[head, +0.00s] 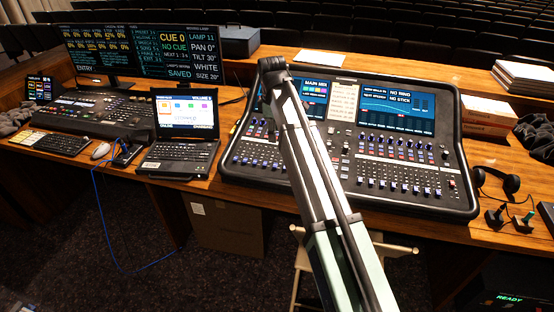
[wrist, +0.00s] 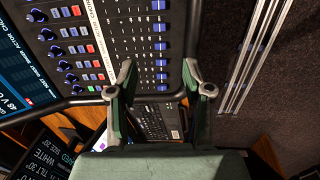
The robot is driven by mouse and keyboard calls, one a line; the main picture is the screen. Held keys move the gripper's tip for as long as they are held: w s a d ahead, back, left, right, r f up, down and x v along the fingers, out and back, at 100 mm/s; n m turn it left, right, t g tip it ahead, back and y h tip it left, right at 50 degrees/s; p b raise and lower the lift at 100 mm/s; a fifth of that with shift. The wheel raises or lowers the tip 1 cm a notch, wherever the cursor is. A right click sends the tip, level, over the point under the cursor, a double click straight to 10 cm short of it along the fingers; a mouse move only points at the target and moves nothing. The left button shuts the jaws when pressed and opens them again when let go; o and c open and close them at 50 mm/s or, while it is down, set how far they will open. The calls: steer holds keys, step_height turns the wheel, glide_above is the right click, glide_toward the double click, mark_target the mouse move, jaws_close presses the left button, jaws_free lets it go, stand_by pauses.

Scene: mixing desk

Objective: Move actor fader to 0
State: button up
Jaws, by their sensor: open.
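The black mixing desk (head: 463,185) fills the table's right half, with rows of faders with blue caps (head: 398,189). In the wrist view, a line of blue fader caps (wrist: 160,46) runs down from the top edge toward my gripper. I cannot tell which is the actor fader; the labels are too small. My gripper (wrist: 157,80) is open, with its two fingers spread on either side of the lowest caps in that view. No cap is visibly gripped. In the head view my arm crosses the desk's left-middle part, and the gripper cannot be made out.
Coloured buttons and knobs (wrist: 70,65) sit beside the faders. A laptop (head: 182,140) stands left of the desk, with a lighting console (head: 100,110) and monitors (head: 142,52) beyond. Headphones (head: 497,182) and two small joysticks (head: 508,219) lie at the right.

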mark_target(276, 164)
steer(key=f+p, duration=0.1)
steer(key=f, duration=0.4)
steer(key=w+f+p, duration=0.1)
steer(key=f, duration=0.4)
steer(key=f+p, duration=0.1)
steer(key=f, duration=0.4)
steer(key=shift+w+d+p, duration=0.15)
steer(key=shift+w+p, duration=0.15)
steer(key=shift+p, duration=0.05)
jaws_close()
steer(key=shift+w, duration=0.1)
